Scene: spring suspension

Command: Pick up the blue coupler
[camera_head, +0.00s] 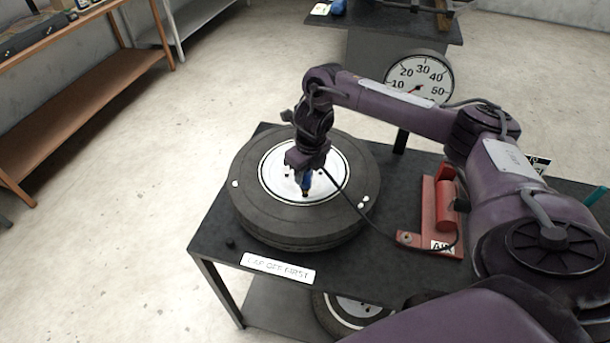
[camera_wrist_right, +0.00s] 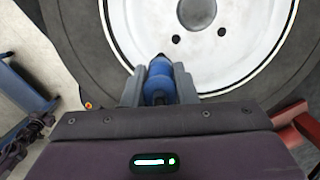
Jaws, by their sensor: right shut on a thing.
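The blue coupler (camera_wrist_right: 159,84) is between the two grey fingers of my right gripper (camera_wrist_right: 160,92) in the right wrist view. My right gripper (camera_head: 306,180) is shut on it. In the head view the coupler (camera_head: 306,177) shows as a small blue piece under the gripper, pointing down over the white wheel hub. I cannot tell whether its tip touches the hub. A thin black hose (camera_head: 345,197) runs from near the gripper toward the red air unit (camera_head: 443,205). My left gripper is not in view.
A tyre with a white hub (camera_head: 270,172) lies flat on the dark table (camera_head: 215,235). A label (camera_head: 278,268) is on the table's front edge. A round gauge (camera_head: 419,78) stands behind my arm. Another tyre (camera_head: 345,310) is on the lower shelf.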

